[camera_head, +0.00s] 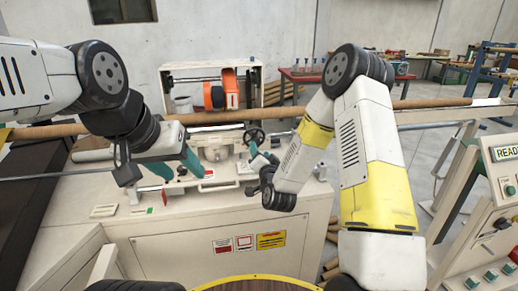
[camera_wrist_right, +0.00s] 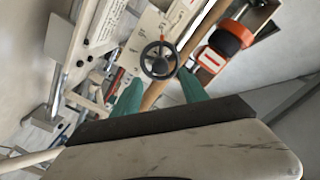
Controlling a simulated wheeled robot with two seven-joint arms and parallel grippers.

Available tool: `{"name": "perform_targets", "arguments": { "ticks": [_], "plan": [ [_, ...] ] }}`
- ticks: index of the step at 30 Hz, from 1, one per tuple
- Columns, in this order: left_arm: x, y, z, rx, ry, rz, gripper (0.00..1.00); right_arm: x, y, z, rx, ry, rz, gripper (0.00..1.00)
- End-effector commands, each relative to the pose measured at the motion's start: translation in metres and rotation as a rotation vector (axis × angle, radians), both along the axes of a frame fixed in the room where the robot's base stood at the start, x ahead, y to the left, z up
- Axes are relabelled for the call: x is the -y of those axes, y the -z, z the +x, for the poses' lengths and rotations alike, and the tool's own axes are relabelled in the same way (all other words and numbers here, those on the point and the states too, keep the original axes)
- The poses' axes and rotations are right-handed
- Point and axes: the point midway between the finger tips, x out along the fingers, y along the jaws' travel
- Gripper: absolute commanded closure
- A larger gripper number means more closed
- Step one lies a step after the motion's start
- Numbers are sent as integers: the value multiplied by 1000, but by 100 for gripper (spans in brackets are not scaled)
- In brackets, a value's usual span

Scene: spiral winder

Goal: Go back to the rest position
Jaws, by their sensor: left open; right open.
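My left gripper (camera_head: 183,184) is open over the left part of the white machine (camera_head: 170,237), its green fingers apart with nothing between them. My right gripper (camera_head: 262,150) is beside the black handwheel (camera_head: 254,136), partly hidden by its own arm in the head view. In the right wrist view the two green fingers of my right gripper (camera_wrist_right: 158,82) are spread. The handwheel (camera_wrist_right: 159,60) shows beyond and between their tips there. I cannot tell whether they touch it. Neither gripper holds anything.
A long brown tube (camera_head: 225,117) crosses behind both arms. An orange-and-black unit (camera_head: 221,92) stands in an open white cabinet behind it. A control panel (camera_head: 497,232) with green buttons is at the right. A red table (camera_head: 308,76) stands further back.

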Motion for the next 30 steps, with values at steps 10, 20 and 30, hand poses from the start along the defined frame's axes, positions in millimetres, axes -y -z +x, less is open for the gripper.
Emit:
{"name": "perform_targets", "arguments": {
  "ticks": [10, 20, 30],
  "plan": [
    [0, 0, 0, 0, 0, 0, 49, 7, -52, -2, -111, -78, -173, 49],
    [0, 0, 0, 0, 0, 0, 49, 47, -122, -74, -371, -170, -449, 49],
    [0, 0, 0, 0, 0, 0, 49, 98, -163, -224, -654, -270, -613, 49]
  ]
}}
